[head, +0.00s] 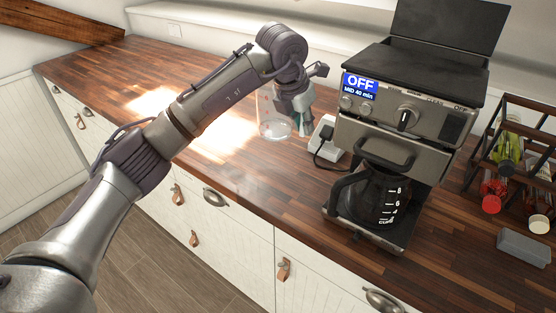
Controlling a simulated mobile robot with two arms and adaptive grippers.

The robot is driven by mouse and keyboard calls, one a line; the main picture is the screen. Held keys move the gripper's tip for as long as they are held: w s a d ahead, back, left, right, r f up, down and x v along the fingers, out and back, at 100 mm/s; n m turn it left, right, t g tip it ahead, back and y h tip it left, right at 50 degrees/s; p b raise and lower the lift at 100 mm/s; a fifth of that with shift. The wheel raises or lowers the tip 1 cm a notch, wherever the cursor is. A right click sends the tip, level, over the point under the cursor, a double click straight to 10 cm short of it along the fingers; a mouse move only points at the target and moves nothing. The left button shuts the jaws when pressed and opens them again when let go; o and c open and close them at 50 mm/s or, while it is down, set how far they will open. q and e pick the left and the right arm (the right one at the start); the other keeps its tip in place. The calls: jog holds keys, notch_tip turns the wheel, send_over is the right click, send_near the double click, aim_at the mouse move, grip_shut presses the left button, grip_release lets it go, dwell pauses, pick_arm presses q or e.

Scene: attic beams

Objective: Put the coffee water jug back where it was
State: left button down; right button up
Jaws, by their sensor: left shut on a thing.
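A clear see-through jug (272,127) is over the wooden counter, left of the coffee machine. My left gripper (300,118) is shut on its right side; the fingers are partly hidden. I cannot tell if the jug's base touches the counter. The coffee machine (440,122) has its dark lid (450,35) raised and its display reads OFF. A glass carafe (372,203) with a black handle and white level marks stands in the machine. My right gripper is not in view.
A white socket block (326,134) with a black plug sits between the jug and the machine. A dark rack (518,140) with bottles and a grey block (523,246) are at the right. The wooden counter (100,75) is clear at the left.

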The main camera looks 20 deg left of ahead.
aim_at(301, 136)
pick_arm(q)
jog(key=shift+n, duration=0.8)
jog(key=f, duration=0.3)
jog(key=w+f+p, duration=0.1)
jog(key=f, duration=0.1)
jog(key=shift+a+f, duration=0.1)
jog(key=shift+f, duration=0.15)
jog(key=shift+f+p, duration=0.45)
jog(key=shift+f, duration=1.65)
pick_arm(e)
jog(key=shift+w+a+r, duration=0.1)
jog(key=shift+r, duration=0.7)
pick_arm(q)
jog(key=c, duration=1.6)
grip_release()
jog(key=shift+f, duration=0.15)
jog(key=o, duration=0.5)
jog(key=shift+c, duration=0.2)
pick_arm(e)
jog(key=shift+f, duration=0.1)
